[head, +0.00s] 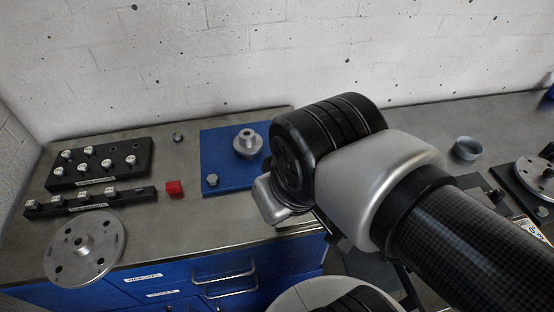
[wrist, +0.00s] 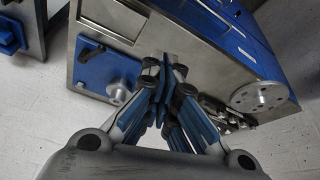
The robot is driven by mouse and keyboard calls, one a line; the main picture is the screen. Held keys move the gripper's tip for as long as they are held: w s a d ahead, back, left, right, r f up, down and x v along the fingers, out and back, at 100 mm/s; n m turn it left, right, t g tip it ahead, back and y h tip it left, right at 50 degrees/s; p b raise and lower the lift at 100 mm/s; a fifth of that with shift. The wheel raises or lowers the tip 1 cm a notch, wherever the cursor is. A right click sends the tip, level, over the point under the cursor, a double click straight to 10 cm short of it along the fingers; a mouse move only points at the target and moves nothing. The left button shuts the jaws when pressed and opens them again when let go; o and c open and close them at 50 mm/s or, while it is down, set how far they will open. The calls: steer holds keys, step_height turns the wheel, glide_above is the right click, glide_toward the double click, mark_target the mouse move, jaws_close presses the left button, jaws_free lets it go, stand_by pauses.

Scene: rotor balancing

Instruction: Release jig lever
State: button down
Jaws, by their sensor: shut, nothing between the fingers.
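The jig is a blue plate (head: 225,170) with a grey metal hub (head: 248,142) on it and a bolt-like knob (head: 211,180) at its near left corner. My arm hides its right part in the head view. In the wrist view the blue plate (wrist: 100,72) shows with the hub (wrist: 118,92) and a dark handle-like part (wrist: 89,48), which may be the lever; its exact position cannot be told. My gripper (wrist: 166,72) is shut and empty, beside the plate in the wrist view, with no visible contact. It is hidden behind my arm in the head view.
Black racks with several weights (head: 100,164) and a grey holed disc (head: 85,246) are farther left. A grey cup (head: 467,149) and another disc (head: 537,174) stand at right. A white wall closes the back.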

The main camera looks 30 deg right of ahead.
steer(key=w+d+r+n+g+p, duration=0.2)
steer(key=w+r+p, duration=0.1)
steer(key=w, duration=0.5)
steer(key=w+d+f+n+g+h+p, duration=0.1)
steer(key=w+d+f+n+g+p, duration=0.1)
steer(key=w+f, duration=0.3)
steer(key=w+d+f+n+g+p, duration=0.2)
steer(key=w+d+f+n+p, duration=0.1)
steer(key=w, duration=0.8)
step_height(320, 180, down, 2)
steer(key=shift+w+d+f+n+g+h+p, duration=0.2)
steer(key=shift+d+f+n+g+h+p, duration=0.15)
steer(key=shift+n+p, duration=0.55)
steer(key=shift+r, duration=0.1)
steer(key=b+x, duration=0.2)
steer(key=x, duration=0.7)
steer(key=shift+f+b, duration=0.3)
steer(key=shift+b, duration=0.05)
steer(key=shift+s+d+r+b, duration=0.1)
steer(key=shift+s+d+b, duration=0.25)
steer(key=shift+s+d, duration=0.75)
steer(key=shift+s+d+r, duration=0.1)
steer(key=shift+s+d, duration=0.2)
steer(key=shift+s, duration=0.05)
